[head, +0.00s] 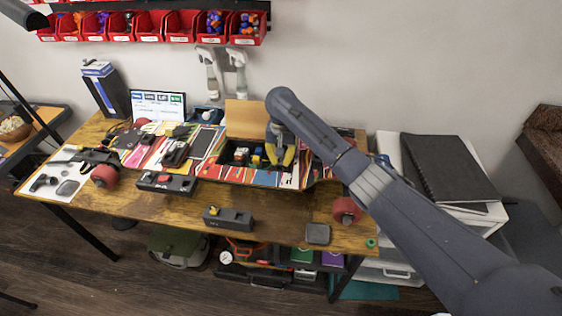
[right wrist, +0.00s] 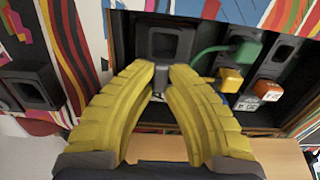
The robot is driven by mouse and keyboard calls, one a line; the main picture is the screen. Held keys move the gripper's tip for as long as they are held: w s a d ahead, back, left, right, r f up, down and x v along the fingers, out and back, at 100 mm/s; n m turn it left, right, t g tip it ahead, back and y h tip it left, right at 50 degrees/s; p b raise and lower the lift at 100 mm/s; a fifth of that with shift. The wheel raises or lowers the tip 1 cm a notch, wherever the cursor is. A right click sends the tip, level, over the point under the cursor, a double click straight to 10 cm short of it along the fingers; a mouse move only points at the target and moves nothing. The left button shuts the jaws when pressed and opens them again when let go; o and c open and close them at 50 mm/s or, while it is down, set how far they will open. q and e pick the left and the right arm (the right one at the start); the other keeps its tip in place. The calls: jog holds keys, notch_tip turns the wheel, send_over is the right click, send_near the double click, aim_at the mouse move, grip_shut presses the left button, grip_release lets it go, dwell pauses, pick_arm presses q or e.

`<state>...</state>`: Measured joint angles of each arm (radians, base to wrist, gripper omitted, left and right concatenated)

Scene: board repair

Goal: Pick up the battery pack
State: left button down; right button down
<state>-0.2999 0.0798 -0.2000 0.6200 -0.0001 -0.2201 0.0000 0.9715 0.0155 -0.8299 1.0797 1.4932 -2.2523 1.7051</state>
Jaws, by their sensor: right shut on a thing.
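My right gripper (head: 281,157) has yellow fingers and reaches down into the open compartment of the colourful skateboard deck (head: 290,181). In the right wrist view, its fingertips (right wrist: 161,84) close on a small dark grey piece (right wrist: 160,76) below a black part with a square opening (right wrist: 164,42). How far that piece extends is hidden. A dark box with a yellow connector (head: 229,217) lies at the table's front edge, and another with a red-orange part (head: 167,183) lies left of it. I cannot tell which is the battery pack. My left gripper is not in view.
Green (right wrist: 240,52), orange (right wrist: 229,80) and white-and-orange (right wrist: 268,90) connectors sit beside the fingers in the compartment. A raised wooden lid (head: 245,118) stands behind it. The wooden table (head: 275,232) has free room in front.

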aim_at(281, 158)
notch_tip(281, 158, up, 20)
jog(key=shift+f, duration=0.25)
dwell(0.4)
